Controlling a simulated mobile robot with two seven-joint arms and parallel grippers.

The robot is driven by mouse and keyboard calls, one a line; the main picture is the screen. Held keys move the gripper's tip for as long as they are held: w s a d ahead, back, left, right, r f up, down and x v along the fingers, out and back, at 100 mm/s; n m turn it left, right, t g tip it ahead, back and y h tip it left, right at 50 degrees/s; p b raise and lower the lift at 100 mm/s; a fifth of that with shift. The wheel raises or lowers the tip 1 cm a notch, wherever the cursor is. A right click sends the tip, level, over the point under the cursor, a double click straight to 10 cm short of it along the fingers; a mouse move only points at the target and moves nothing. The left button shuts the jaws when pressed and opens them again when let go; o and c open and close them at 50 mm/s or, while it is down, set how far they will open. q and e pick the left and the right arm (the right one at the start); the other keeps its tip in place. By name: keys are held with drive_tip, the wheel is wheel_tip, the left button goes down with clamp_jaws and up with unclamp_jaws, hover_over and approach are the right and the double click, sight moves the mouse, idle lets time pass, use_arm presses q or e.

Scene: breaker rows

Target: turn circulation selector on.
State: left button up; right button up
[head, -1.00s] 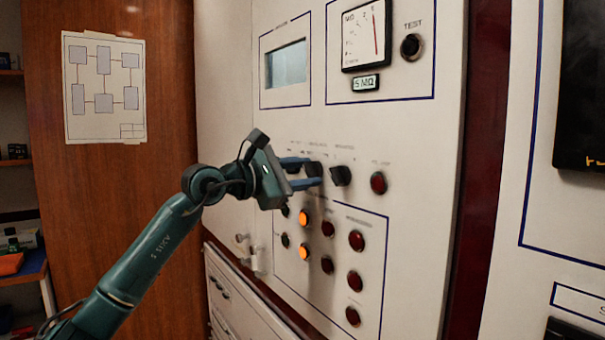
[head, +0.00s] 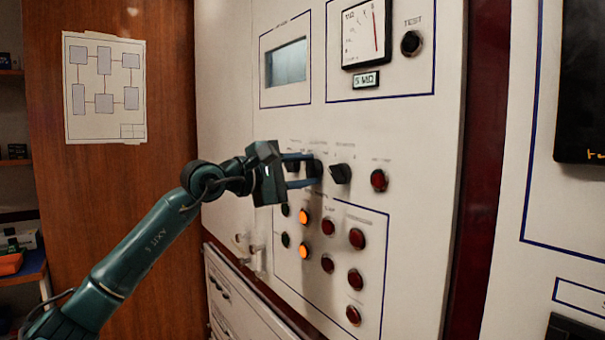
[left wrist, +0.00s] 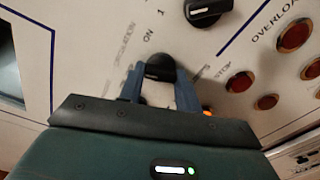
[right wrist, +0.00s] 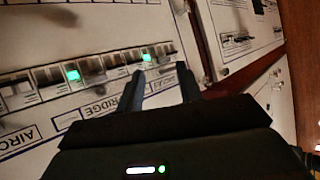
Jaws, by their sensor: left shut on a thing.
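The circulation selector (head: 315,168) is a black rotary knob on the white panel. In the left wrist view the selector (left wrist: 159,69) sits between the blue fingers, beside the partly blurred word "CIRCULATION" and an "ON" mark. My left gripper (head: 312,170) is shut on it, one finger on each side; the gripper also shows in the left wrist view (left wrist: 160,88). The fingers hide part of the knob and its lower markings. My right gripper (right wrist: 162,88) shows only in the right wrist view, open and empty, in front of a panel with breaker rows.
A second black knob (head: 341,174) is close to the right of the selector, with a red button (head: 379,180) beyond it. Lit orange lamps (head: 303,217) and several red ones are just below. A meter (head: 364,36) and a display (head: 286,64) are above.

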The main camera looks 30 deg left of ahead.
use_arm(q)
drive_tip(key=m, duration=1.2)
drive_tip(key=shift+r+m+b, duration=0.15)
drive_tip(key=shift+m+b, duration=0.15)
drive_tip(key=shift+b, duration=0.05)
idle(0.4)
drive_tip(key=o, duration=1)
drive_tip(key=shift+c, duration=0.2)
drive_tip(key=shift+s, duration=0.15)
